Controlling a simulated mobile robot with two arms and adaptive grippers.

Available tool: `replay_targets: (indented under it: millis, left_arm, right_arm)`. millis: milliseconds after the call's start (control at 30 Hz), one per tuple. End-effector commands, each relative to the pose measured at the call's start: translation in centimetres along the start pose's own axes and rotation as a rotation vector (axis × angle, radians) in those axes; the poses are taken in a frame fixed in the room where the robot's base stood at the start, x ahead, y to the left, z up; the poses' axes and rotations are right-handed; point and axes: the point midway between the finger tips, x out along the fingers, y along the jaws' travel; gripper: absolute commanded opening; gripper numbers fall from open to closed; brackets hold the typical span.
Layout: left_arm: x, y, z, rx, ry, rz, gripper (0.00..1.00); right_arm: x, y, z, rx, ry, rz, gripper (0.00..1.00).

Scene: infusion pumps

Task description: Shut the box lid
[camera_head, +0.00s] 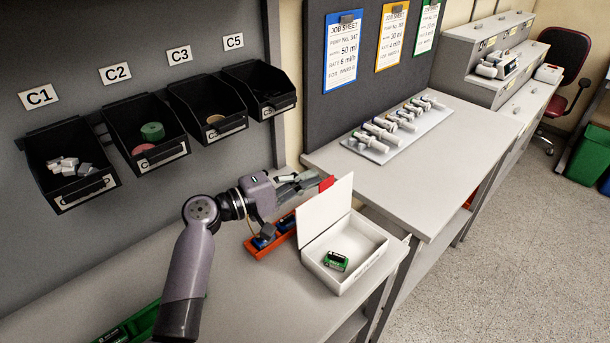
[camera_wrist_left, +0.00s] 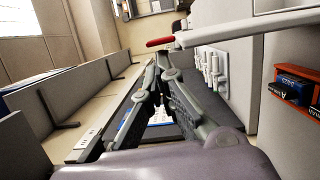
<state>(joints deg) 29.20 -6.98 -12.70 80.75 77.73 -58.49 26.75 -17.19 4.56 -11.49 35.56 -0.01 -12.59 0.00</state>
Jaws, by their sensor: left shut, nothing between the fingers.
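The white box (camera_head: 367,273) stands on the bench with its lid (camera_head: 326,213) open and raised steeply on the left side. A green device (camera_head: 336,261) lies inside the box. A red piece (camera_head: 327,183) shows at the lid's upper left edge; it also appears in the left wrist view (camera_wrist_left: 160,42) at the end of a pale panel. My left gripper (camera_head: 311,180) is shut and empty, on the left of the lid near its top edge. I cannot tell whether the fingertips touch the lid. They show in the left wrist view (camera_wrist_left: 161,62). My right gripper is out of view.
An orange tray (camera_head: 256,252) with blue devices lies left of the box, under my left arm. A green tray (camera_head: 143,322) is at the front left. Black bins (camera_head: 70,197) hang on the wall. A rack of pumps (camera_head: 377,157) stands on the side table.

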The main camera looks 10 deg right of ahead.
Motion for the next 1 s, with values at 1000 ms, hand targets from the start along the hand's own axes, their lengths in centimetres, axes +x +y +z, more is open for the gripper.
replay_targets:
  millis: [1000]
  left_arm:
    - [1.3, 0.4, 5.3, 0.352, -0.003, -0.089, 0.00]
  right_arm:
    - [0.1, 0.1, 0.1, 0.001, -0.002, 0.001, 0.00]
